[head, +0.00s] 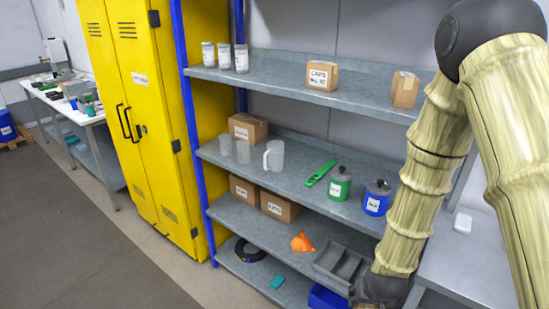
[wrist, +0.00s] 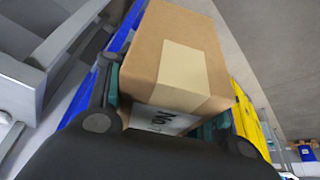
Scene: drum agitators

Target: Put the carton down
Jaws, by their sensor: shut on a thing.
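In the wrist view a brown carton (wrist: 185,45) with a tan tape strip and a white label reading "No." fills the middle. My gripper (wrist: 165,115) is shut on it, with one finger on each side. In the head view my arm reaches down at the right, and the wrist is low near the shelf's front right corner. The gripper's fingers and the held carton are hidden there.
A yellow cabinet (head: 140,110) stands left. A grey table (head: 470,255) is at right.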

